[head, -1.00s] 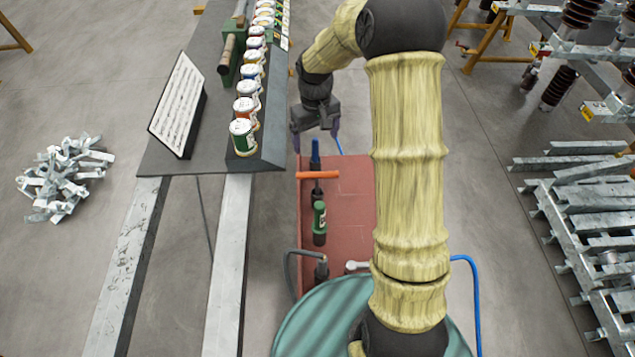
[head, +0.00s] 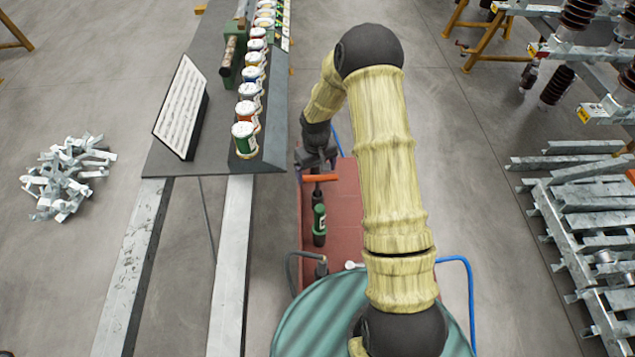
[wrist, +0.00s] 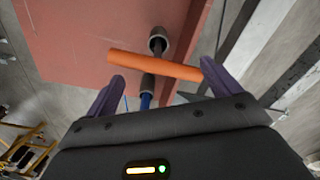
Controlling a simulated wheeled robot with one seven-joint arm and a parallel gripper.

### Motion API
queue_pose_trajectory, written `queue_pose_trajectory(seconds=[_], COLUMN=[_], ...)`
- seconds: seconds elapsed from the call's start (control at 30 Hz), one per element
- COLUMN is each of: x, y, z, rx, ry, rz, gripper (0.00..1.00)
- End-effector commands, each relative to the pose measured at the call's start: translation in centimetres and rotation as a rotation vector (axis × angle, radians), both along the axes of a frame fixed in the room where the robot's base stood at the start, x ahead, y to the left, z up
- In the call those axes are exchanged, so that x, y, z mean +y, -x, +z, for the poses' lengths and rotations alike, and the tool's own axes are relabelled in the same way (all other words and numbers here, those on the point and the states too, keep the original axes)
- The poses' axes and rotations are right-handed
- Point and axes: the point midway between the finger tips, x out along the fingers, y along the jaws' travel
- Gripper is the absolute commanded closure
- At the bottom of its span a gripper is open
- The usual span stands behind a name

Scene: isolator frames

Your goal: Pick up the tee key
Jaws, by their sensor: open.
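The tee key has an orange crossbar handle (head: 321,178), which lies across the top of a dark shaft over the red panel. In the wrist view the orange handle (wrist: 155,66) runs nearly level across the picture, just beyond and between the fingertips. My gripper (wrist: 160,80) is open, with one purple finger on each side. It also shows in the head view (head: 315,165), just behind the handle. I cannot tell whether a finger touches the handle. A blue-handled tool (wrist: 147,92) stands between the fingers, nearer my palm.
A green-handled tool (head: 319,222) stands in front of the tee key on the red panel (head: 345,215). A dark bench with several paint cans (head: 244,139) and a white sheet on a stand (head: 180,108) is to the left.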

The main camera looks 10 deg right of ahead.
Motion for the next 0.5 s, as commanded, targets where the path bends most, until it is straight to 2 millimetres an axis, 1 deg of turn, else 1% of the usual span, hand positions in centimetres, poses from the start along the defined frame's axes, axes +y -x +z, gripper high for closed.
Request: queue_pose_trajectory(seconds=[0.3, 0.43, 0.5], x=[0.0, -0.1, -0.2], y=[0.0, 0.1, 0.1], z=[-0.1, -0.7, -1.4], rx=[0.001, 0.003, 0.003], ry=[0.0, 0.0, 0.0], rz=[0.001, 0.001, 0.002], gripper=[0.11, 0.11, 0.11])
